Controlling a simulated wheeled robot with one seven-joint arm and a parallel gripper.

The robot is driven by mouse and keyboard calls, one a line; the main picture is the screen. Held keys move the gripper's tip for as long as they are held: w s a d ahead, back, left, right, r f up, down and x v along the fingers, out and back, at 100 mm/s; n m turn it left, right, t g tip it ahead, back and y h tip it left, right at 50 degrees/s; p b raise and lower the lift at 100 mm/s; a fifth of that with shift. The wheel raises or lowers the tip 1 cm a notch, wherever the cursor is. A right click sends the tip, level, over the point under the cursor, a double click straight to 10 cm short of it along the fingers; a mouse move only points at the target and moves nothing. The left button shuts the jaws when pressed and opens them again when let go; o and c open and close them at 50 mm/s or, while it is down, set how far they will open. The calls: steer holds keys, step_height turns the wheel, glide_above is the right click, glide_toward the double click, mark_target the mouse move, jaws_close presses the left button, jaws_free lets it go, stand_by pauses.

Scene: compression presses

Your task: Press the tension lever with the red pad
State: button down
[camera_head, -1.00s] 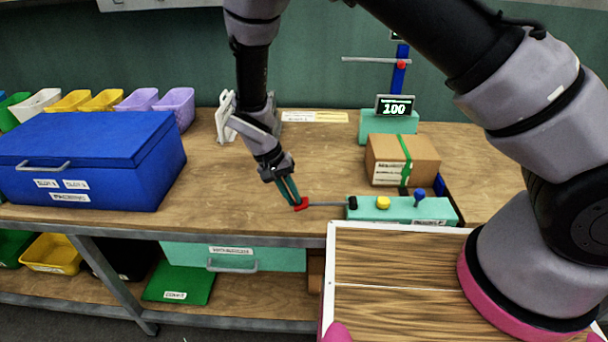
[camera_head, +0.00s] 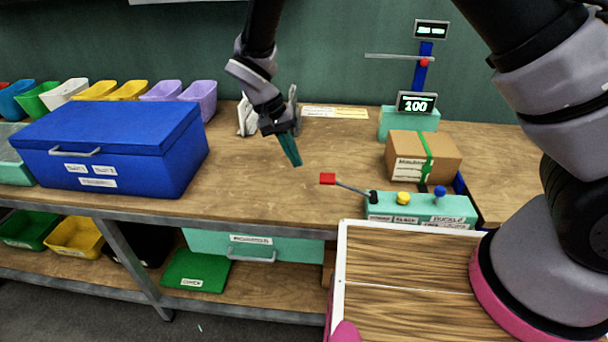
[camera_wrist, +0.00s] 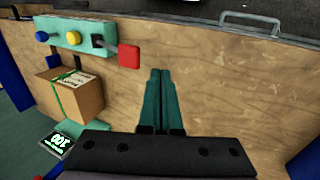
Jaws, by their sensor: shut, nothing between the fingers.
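The tension lever with its red pad (camera_head: 328,179) sticks out to the left from a teal control box (camera_head: 420,208). The lever slants upward, so the pad is raised clear of the table. The pad also shows in the wrist view (camera_wrist: 129,56). My gripper (camera_head: 296,164) is shut and empty, its teal fingers pointing down, up and left of the pad and apart from it. In the wrist view the closed fingers (camera_wrist: 160,75) lie just right of the pad.
The box also has a yellow button (camera_head: 403,198) and a blue knob (camera_head: 440,191). Behind it are a strapped carton (camera_head: 408,168) and a display (camera_head: 417,103) reading 100. A blue case (camera_head: 110,140) stands at left. The table between case and lever is clear.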

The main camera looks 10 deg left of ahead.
steer(key=shift+v, duration=1.5)
steer(key=shift+a+f, duration=0.1)
steer(key=shift+a, duration=0.05)
steer(key=shift+w, duration=0.15)
stand_by(0.5)
steer(key=w+d+r+m+y, duration=0.1)
steer(key=w+d+r+y, duration=0.2)
steer(key=d+r, duration=0.75)
steer(key=w+d+r+m+y, duration=0.2)
steer(key=d+r+y, duration=0.1)
steer(key=d+r, duration=0.8)
steer(key=s+d+r+m+t, duration=0.1)
steer(key=s+d+r+t, duration=0.2)
steer(key=s+d+r, duration=0.2)
steer(key=s+d+r+t, duration=0.4)
steer(key=s+d+r, duration=0.1)
steer(key=d, duration=0.6)
steer(key=shift+s+d+r+m, duration=0.25)
steer(key=shift+s+m, duration=0.15)
steer(key=shift+s, duration=0.4)
